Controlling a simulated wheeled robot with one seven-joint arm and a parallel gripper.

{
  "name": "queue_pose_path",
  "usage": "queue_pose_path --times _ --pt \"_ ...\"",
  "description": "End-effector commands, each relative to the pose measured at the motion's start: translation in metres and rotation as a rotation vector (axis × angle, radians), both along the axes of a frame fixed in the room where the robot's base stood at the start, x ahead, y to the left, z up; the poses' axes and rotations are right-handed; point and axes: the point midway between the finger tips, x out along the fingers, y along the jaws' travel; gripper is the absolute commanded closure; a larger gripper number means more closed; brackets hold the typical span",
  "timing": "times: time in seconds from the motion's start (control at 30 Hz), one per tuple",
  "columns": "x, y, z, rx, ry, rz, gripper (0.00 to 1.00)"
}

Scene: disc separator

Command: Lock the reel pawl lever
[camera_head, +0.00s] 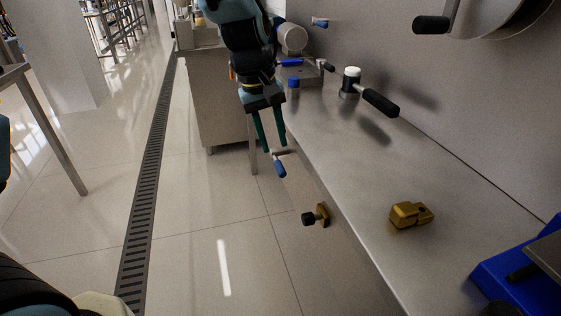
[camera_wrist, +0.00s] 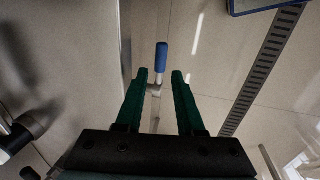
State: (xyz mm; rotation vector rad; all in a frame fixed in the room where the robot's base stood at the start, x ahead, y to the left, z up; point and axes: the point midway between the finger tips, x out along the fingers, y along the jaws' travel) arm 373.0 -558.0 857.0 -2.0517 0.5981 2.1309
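A lever with a blue grip (camera_head: 279,168) and a short metal shaft sticks out at the front edge of the steel bench. It may be the reel pawl lever; no label shows. My gripper (camera_head: 275,149) points down over it with its two green fingers apart. In the wrist view, the blue grip (camera_wrist: 161,48) lies just beyond the fingertips, and its metal shaft shows between the fingers of my gripper (camera_wrist: 159,76). The fingers look empty, and I cannot tell whether they touch the lever.
A black-handled lever (camera_head: 380,102) on a white-capped post (camera_head: 350,82) stands on the bench. A brass block (camera_head: 411,214) sits nearer, and a black knob (camera_head: 309,219) juts from the front. A blue device (camera_head: 520,275) is at the lower right.

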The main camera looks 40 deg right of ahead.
Motion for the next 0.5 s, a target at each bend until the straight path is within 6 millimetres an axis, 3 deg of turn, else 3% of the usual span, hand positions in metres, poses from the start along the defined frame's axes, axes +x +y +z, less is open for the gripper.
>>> queue_pose_path --times 0.23,0.5 --pt "-0.003 -0.007 -0.044 0.003 0.001 0.0 0.63" --pt "-0.004 -0.011 -0.062 0.0 -0.001 0.0 0.63"
